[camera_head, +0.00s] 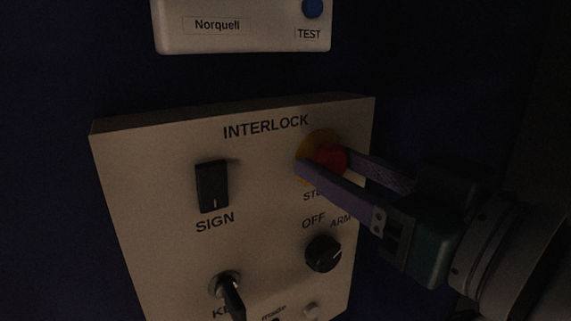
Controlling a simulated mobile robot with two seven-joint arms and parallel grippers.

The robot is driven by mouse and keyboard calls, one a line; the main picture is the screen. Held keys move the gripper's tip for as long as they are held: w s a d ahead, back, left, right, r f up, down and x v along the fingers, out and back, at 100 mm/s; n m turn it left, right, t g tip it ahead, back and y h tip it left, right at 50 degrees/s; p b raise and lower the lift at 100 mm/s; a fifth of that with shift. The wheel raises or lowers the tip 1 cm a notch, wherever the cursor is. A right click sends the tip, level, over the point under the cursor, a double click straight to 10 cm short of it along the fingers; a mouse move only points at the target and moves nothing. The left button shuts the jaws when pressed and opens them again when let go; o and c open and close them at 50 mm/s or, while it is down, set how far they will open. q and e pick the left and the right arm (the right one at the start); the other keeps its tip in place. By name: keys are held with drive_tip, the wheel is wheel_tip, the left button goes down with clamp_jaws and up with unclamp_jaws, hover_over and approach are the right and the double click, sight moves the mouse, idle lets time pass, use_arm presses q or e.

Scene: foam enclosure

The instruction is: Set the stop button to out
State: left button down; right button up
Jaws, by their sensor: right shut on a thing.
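The stop button is a red mushroom head (331,157) on a yellow ring (318,141), at the upper right of the interlock panel (150,170). Its label below is partly hidden by my finger. My right gripper (328,161) comes in from the right with its two purple-grey fingers on either side of the red head, shut on it. I cannot tell from this view whether the button is in or out. My left gripper is not in view.
The panel also carries a black SIGN rocker switch (212,186), a black OFF/ARM knob (323,253) just below my fingers, and a key switch (230,293). A white box (240,38) with a blue TEST button (313,8) is above. The wall is dark blue.

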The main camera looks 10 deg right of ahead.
clamp_jaws()
idle(0.4)
drive_tip(key=shift+s+d+r+p, duration=0.1)
drive_tip(key=shift+s+d+p, duration=0.15)
drive_tip(key=shift+s+p, duration=0.45)
drive_tip(key=o, duration=0.6)
unclamp_jaws()
drive_tip(key=shift+s, duration=0.1)
